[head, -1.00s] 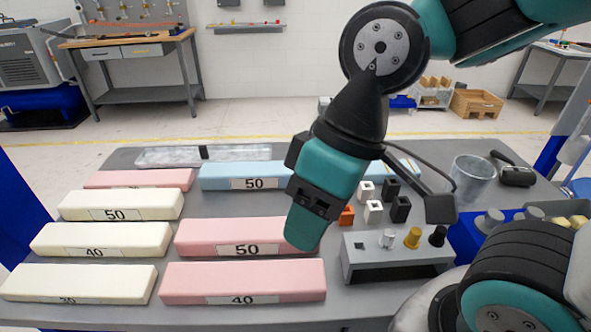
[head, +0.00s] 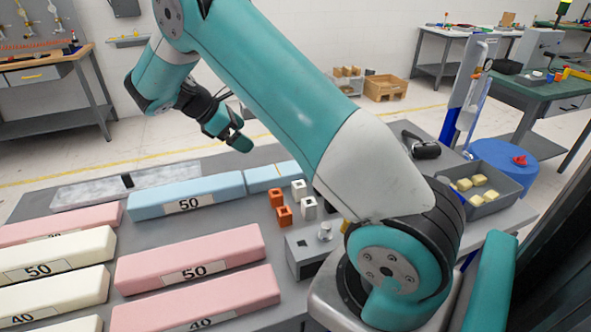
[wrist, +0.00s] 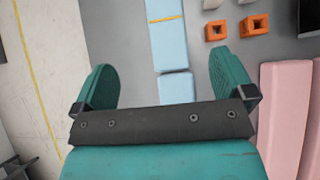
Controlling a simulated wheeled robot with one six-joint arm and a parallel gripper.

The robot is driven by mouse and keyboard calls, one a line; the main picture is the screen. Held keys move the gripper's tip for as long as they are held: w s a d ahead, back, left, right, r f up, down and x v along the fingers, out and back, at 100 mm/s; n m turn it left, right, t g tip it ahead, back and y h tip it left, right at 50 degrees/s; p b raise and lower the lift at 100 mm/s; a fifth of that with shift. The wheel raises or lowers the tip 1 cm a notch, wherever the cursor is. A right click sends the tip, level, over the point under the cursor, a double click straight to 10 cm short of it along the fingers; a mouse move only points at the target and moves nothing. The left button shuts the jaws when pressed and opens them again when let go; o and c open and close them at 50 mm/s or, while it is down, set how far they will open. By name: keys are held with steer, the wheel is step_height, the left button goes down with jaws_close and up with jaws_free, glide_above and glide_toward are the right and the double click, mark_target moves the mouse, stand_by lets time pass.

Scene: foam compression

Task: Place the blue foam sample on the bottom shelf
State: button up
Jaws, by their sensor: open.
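A long blue foam block (head: 187,196) marked 50 lies on the grey table, behind the pink blocks. A second blue piece (head: 270,177) with a thin yellow stripe lies just to its right, with a small gap between them. In the wrist view, the striped piece (wrist: 167,45) and the end of the 50 block (wrist: 177,88) show between my spread fingers. My gripper (head: 233,132) is open and empty, above and behind the blue pieces, not touching them. I cannot tell which shelf is the bottom shelf.
Pink blocks (head: 190,262) and cream blocks (head: 50,258) lie in front and left. Orange cubes (head: 280,205) and white cubes (head: 300,195) stand beside the blue pieces. A grey tray (head: 490,200) of yellow pieces is at right. A workbench with a lower shelf (head: 50,123) stands behind.

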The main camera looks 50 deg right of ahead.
steer(key=p, duration=0.2)
glide_toward(296, 166)
steer(key=shift+s+d+f+g, duration=0.1)
steer(key=shift+d+f+g, duration=0.1)
steer(key=shift+d+f, duration=0.25)
steer(key=shift+s+d+f+g, duration=0.1)
steer(key=shift+d+f+g, duration=0.15)
steer(key=shift+f, duration=0.4)
steer(key=shift+p+x, duration=0.9)
steer(key=shift+x, duration=2)
steer(key=shift+w, duration=0.1)
steer(key=c, duration=1)
steer(key=shift+r, duration=0.1)
